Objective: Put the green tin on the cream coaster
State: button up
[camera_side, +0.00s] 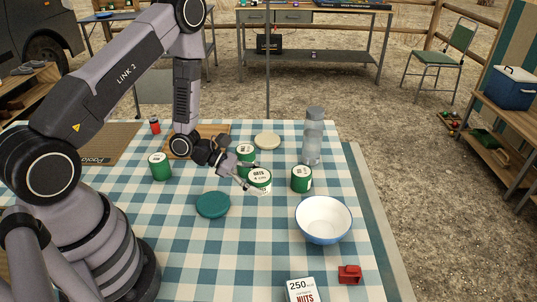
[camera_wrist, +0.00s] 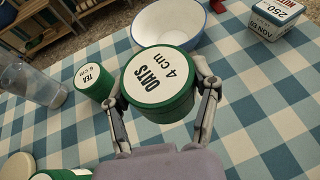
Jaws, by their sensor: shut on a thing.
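My gripper (camera_wrist: 162,88) is shut on a green tin (camera_wrist: 162,98) with a white lid reading OATS 4 cm, one finger on each side. In the side view this held tin (camera_side: 260,185) is over the middle of the checked cloth; I cannot tell how high it is. The cream coaster (camera_side: 267,141) lies flat and bare behind it, and its edge shows at the lower left of the wrist view (camera_wrist: 17,168). Other green tins stand behind the held one (camera_side: 246,152), to its right (camera_side: 301,180), labelled TEA in the wrist view (camera_wrist: 93,82), and at left (camera_side: 160,168).
A teal coaster (camera_side: 213,205) lies in front of the held tin. A clear bottle (camera_side: 313,140) stands right of the cream coaster. A white bowl (camera_side: 323,220), a nuts box (camera_side: 301,290) and a red block (camera_side: 349,274) are at front right. A wooden board (camera_side: 213,130) lies back left.

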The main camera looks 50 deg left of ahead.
jog(key=w+a+r+n+t+y, duration=0.25)
jog(key=w+a, duration=0.35)
jog(key=a, duration=0.4)
jog(key=w+a+r+n+t+y, duration=0.25)
jog(key=w+a+n, duration=0.2)
jog(key=a, duration=0.45)
send_over(268, 139)
jog(key=shift+m, duration=0.4)
jog(key=f, duration=0.6)
jog(key=s+f, duration=0.1)
jog(key=f, duration=0.2)
jog(key=shift+w+f, duration=0.45)
jog(key=shift+w+a+f, duration=0.1)
jog(key=shift+f, duration=1.55)
jog(key=o, duration=1.2)
jog(key=shift+f, duration=0.15)
